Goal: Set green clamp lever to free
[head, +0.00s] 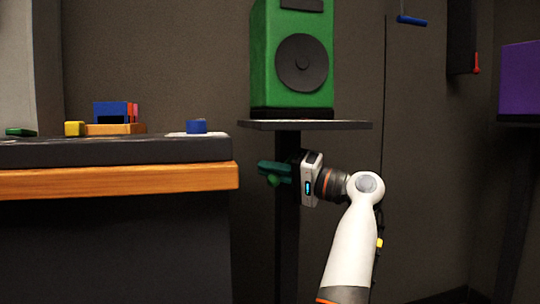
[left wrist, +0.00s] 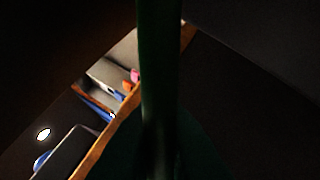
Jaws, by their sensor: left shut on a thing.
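The green clamp lever (head: 267,168) is on the dark post of the speaker stand, just below its top plate, and sticks out to the left. A small brighter green round part (head: 273,181) shows under it. My left gripper (head: 289,174) is shut on the lever, reaching in from the right; its fingers are hard to make out against the dark post. In the left wrist view the lever (left wrist: 160,65) is a dark green upright bar close to the camera, and it hides the middle of the picture. My right gripper is not in view.
The stand's top plate (head: 340,125) bears a green speaker (head: 290,60) right above my gripper. A desk with an orange wooden edge (head: 120,181) stands close on the left, with a blue knob (head: 197,127) and small blocks on it.

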